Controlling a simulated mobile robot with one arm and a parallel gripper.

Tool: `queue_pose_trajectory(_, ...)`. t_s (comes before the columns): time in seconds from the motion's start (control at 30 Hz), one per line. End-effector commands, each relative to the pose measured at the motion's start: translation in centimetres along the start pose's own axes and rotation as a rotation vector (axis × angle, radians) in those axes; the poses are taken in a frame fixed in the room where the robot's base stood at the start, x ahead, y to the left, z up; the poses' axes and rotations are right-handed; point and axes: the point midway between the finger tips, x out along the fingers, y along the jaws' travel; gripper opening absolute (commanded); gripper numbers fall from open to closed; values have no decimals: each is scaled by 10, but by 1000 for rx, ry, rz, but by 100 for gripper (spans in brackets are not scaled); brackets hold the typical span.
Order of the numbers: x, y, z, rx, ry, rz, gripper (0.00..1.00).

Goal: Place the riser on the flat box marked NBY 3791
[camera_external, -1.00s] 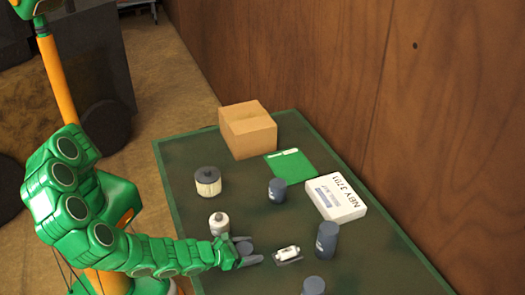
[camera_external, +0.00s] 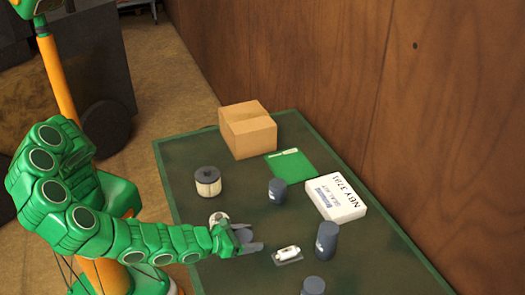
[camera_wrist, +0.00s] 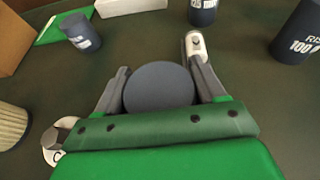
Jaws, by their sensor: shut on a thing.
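My gripper (camera_external: 248,241) is shut on a round dark blue-grey riser, seen from above between the fingers in the wrist view (camera_wrist: 160,86). Its label is not visible. The flat white box marked NBY 3791 (camera_external: 336,197) lies on the table, to the right of and beyond my gripper. Its edge shows at the top of the wrist view (camera_wrist: 130,6). Its top looks bare.
A small white part (camera_external: 287,253) lies right of my gripper. A cream canister with a dark cap (camera_external: 208,184), a cardboard box (camera_external: 247,131) and a green folder (camera_external: 290,166) are farther back. A wooden wall (camera_external: 430,130) borders the table.

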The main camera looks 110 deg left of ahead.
Motion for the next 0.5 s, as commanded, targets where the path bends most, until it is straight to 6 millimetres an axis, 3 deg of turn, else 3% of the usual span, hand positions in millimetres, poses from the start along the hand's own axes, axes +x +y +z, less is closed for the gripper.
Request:
queue_pose_trajectory(0.23, -10, 0, 24, -3, 2, 0, 34)
queue_pose_trajectory(0.5, -14, 0, 34, 1, 2, 0, 34)
